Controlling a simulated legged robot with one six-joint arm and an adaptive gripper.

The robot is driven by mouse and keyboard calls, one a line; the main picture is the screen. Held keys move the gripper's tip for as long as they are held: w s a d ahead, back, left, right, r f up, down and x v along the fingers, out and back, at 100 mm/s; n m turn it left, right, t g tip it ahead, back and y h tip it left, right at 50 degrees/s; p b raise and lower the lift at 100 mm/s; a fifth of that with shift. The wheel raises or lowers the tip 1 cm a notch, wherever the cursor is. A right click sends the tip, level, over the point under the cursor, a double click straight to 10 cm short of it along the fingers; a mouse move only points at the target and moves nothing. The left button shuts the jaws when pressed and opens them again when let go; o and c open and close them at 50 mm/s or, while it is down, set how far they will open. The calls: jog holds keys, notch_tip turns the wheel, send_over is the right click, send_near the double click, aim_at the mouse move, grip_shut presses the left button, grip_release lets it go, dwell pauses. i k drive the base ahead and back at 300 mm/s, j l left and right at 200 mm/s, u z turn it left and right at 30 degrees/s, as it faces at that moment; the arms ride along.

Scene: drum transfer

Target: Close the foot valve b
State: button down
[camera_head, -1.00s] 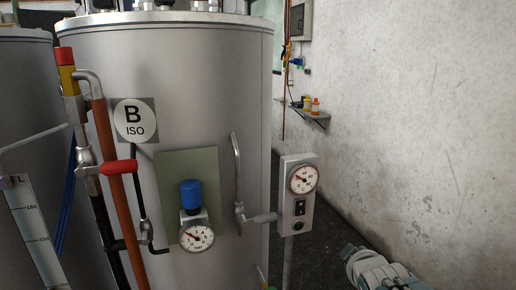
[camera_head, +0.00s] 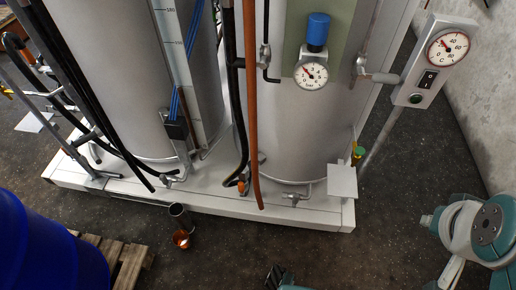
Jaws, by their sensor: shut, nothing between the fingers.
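Tank B (camera_head: 300,130) is the grey cylinder right of centre. At its foot, a small silver valve fitting (camera_head: 295,196) sticks out over the white plinth. A valve with an orange part (camera_head: 243,184) sits just to its left, at the lower end of a black hose. Which of these is foot valve b, and how its handle is set, I cannot tell. My gripper (camera_head: 277,273) shows only partly at the bottom edge, dark and shut, with nothing seen in it. It is apart from the valves, in front of the plinth.
A white plinth (camera_head: 220,203) carries both tanks. A brown hose (camera_head: 251,110) hangs in front. A metal cup (camera_head: 180,216) and an orange-lit cup (camera_head: 181,239) stand on the floor. A blue drum (camera_head: 45,245) on a wooden pallet (camera_head: 130,262) is lower left.

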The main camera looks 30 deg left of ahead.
aim_at(241, 188)
jog(key=u, duration=1.55)
jog(key=i+j+z, duration=0.35)
jog(key=i+j, duration=0.4)
